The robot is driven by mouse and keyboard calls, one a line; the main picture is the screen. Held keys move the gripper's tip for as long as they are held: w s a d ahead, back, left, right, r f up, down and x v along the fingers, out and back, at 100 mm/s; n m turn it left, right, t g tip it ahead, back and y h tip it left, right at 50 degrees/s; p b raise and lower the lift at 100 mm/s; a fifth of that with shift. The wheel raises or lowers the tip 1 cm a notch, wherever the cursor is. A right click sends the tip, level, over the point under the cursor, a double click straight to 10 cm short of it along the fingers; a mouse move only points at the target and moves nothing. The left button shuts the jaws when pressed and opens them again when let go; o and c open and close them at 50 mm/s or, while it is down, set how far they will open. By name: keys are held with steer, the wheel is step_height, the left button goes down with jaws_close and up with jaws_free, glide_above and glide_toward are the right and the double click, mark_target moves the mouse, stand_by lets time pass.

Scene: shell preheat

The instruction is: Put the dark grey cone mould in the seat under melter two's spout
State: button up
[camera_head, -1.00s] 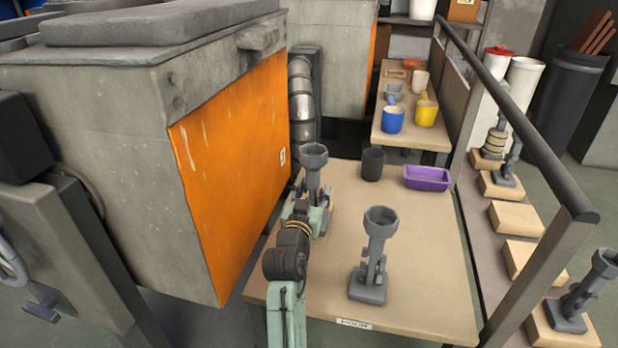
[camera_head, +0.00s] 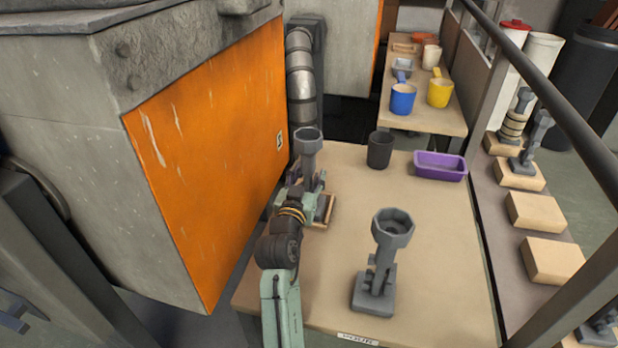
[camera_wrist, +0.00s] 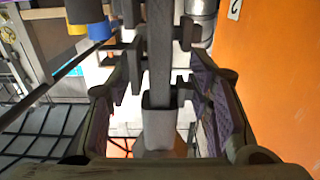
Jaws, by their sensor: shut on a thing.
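My gripper (camera_head: 302,198) is shut on a tall grey mould (camera_head: 309,146) with a flared cup on top, held upright. Its shaft also shows between the fingers in the wrist view (camera_wrist: 160,115). It is by the left side of the table, close to melter two's orange panel (camera_head: 215,140); the label on the panel reads 2 in the wrist view (camera_wrist: 235,9). A small wooden frame (camera_head: 328,212), perhaps the seat, shows beside and below my gripper. Whether the mould's base touches it is hidden. The spout is not clearly visible.
A second grey mould (camera_head: 380,275) with an angular cup stands at the table's (camera_head: 440,250) front. A dark cup (camera_head: 379,151) and a purple tray (camera_head: 440,166) stand at its back. A rail (camera_head: 560,100) and wooden blocks (camera_head: 535,212) are on the right.

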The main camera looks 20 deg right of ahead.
steer(key=shift+s+r, duration=0.1)
steer(key=shift+r, duration=0.15)
steer(key=shift+f, duration=0.25)
steer(key=o, duration=1.6)
steer(key=shift+c, duration=0.2)
steer(key=shift+r, duration=0.2)
steer(key=b+v, duration=0.2)
steer(key=v, duration=1)
steer(key=shift+b, duration=0.35)
